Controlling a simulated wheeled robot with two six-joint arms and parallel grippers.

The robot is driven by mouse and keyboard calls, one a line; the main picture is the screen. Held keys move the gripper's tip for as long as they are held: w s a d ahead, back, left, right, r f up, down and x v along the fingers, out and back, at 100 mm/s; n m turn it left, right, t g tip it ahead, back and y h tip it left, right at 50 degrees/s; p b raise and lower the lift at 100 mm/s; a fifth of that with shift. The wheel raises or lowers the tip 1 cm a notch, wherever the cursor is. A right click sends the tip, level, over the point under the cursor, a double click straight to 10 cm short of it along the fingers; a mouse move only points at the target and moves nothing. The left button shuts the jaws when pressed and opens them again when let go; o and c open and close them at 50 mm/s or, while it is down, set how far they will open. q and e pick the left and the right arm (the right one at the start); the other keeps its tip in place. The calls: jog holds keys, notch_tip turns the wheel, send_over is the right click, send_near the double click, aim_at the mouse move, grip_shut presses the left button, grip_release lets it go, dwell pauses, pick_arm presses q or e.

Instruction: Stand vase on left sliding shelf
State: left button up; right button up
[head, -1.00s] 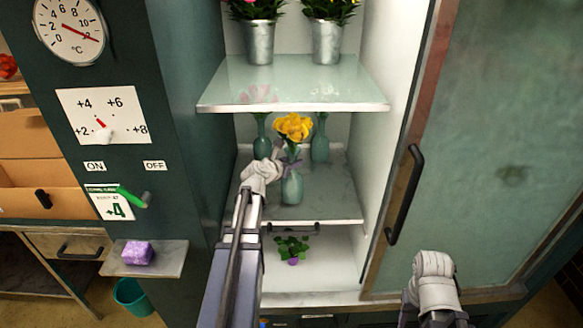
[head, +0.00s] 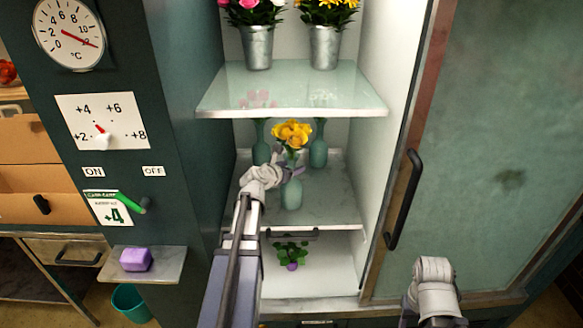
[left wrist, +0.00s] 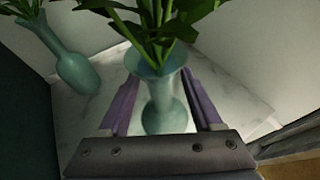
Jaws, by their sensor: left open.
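A pale green-blue vase (head: 291,194) with a yellow flower (head: 292,133) stands upright on the marble sliding shelf (head: 335,211) inside the cabinet. My left gripper (head: 291,172) reaches in from the front at the vase's upper part. In the left wrist view, the open purple fingers (left wrist: 159,90) lie on either side of the vase (left wrist: 160,102), with small gaps visible.
Two similar vases (head: 262,150) (head: 319,152) stand farther back; one also shows in the left wrist view (left wrist: 76,70). A glass shelf (head: 300,90) with metal flower buckets is above. The door (head: 480,150) is at right.

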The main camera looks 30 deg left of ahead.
pick_arm(q)
jog(key=p+v, duration=0.4)
jog(key=v, duration=0.8)
jog(key=shift+r, duration=0.1)
jog(key=s+d+f+m+g+h, duration=0.15)
jog(key=d+f+m+g, duration=0.25)
jog(key=d+m, duration=0.65)
jog(key=d+f+m+g+h, duration=0.3)
jog(key=d+f+m, duration=0.35)
jog(key=d, duration=0.75)
jog(key=s+d+f+m+g+y, duration=0.1)
jog(key=s+d+m+g+y, duration=0.1)
jog(key=s+d+m, duration=0.4)
jog(key=s+d+f+m+g+y, duration=0.2)
jog(key=s+d+m+g, duration=0.3)
jog(key=m, duration=1.2)
jog(key=s+d+y, duration=0.1)
jog(key=s, duration=0.2)
